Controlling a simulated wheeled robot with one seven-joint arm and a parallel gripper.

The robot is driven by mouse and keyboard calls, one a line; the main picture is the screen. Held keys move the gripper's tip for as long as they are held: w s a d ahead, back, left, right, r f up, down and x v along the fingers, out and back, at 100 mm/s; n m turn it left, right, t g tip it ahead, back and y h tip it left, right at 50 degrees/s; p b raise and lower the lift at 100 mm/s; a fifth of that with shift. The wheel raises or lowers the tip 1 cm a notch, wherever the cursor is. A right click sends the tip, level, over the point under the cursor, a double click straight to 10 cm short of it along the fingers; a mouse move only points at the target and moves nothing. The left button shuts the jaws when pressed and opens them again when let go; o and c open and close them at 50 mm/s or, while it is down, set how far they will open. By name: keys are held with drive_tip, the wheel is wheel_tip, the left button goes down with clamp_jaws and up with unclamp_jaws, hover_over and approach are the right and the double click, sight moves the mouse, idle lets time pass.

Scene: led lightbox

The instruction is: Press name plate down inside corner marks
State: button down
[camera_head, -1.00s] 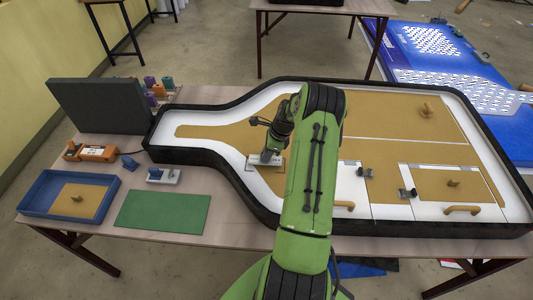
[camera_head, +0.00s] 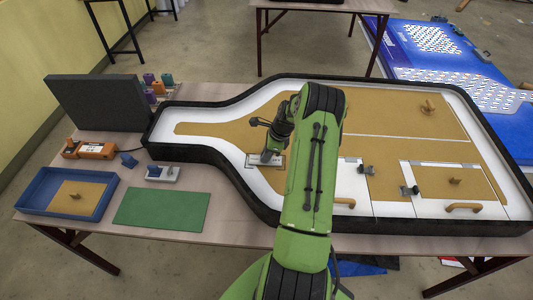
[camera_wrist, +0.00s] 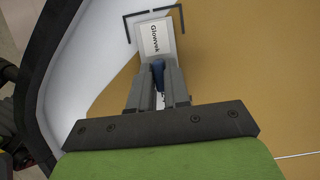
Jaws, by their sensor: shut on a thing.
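The name plate (camera_wrist: 156,40) is a pale plate with dark lettering, seen at the top of the wrist view. My gripper (camera_wrist: 158,78) is shut on the blue grip (camera_wrist: 158,74) on this plate. I cannot tell if the plate touches the surface.
The black-rimmed lightbox (camera_head: 180,154) fills much of the table. A blue tray (camera_head: 40,209) with a tan plate, a green mat (camera_head: 162,210), a white block with a blue knob (camera_head: 178,173) and an orange device (camera_head: 90,150) stand left. A dark upright panel (camera_head: 100,103) is behind them.

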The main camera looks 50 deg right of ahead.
sight(274, 160)
drive_tip(key=shift+f, duration=0.35)
drive_tip(key=c, duration=1)
unclamp_jaws()
drive_tip(key=shift+a, duration=0.1)
drive_tip(key=shift+s, duration=0.1)
drive_tip(key=p+v, duration=0.5)
drive_tip(key=v, duration=0.3)
